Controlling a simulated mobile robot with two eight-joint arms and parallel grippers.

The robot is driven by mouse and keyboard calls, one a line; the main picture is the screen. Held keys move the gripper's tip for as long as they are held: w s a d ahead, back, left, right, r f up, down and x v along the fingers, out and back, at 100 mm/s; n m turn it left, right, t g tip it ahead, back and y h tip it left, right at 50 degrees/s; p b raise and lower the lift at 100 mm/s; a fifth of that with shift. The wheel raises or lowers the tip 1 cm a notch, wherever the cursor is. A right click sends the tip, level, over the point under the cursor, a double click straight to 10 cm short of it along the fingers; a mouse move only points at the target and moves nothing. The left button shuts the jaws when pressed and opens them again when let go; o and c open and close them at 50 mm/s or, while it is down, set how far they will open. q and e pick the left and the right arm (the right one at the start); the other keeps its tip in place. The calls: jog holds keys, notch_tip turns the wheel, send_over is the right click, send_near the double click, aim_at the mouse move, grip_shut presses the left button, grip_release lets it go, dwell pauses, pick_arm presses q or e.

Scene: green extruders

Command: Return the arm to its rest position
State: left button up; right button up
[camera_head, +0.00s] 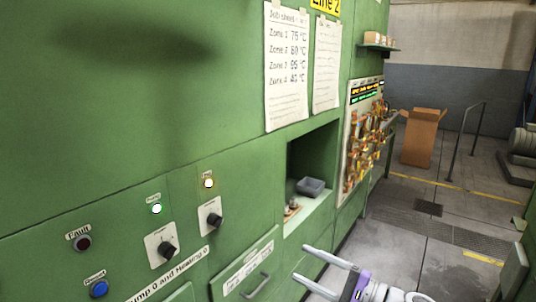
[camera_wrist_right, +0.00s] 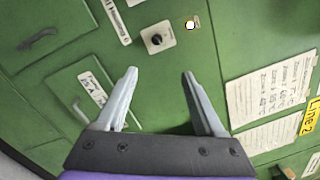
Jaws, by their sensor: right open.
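My right gripper (camera_head: 322,273) reaches in from the bottom right in the head view, in front of the green machine panel (camera_head: 130,110). Its two grey fingers are spread apart with nothing between them. In the right wrist view the open gripper (camera_wrist_right: 160,85) points at the green panel, with a black knob (camera_wrist_right: 157,40) beyond the fingertips. The fingers touch nothing that I can see. My left gripper shows in neither view.
The panel carries two black knobs (camera_head: 168,249), a blue button (camera_head: 99,289), lit lamps (camera_head: 156,209) and a drawer handle (camera_head: 259,284). A recess holds a grey tray (camera_head: 311,187). A cardboard box (camera_head: 421,138) stands at the back right. The floor (camera_head: 400,225) is clear nearby.

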jog(key=s+a+f+n+g+h+p, duration=0.3)
jog(key=s+f+n+g+h, duration=0.25)
jog(key=s+f, duration=0.6)
pick_arm(q)
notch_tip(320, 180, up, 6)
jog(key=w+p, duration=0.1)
jog(key=p, duration=0.1)
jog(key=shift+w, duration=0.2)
pick_arm(e)
jog(key=s+d+f+n+h, duration=0.6)
jog(key=s+d+f+h, duration=0.1)
jog(key=s+d+h, duration=0.3)
jog(key=shift+s+d, duration=0.65)
jog(key=shift+d, duration=0.1)
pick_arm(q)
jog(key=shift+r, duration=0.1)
pick_arm(e)
jog(key=shift+n, duration=0.25)
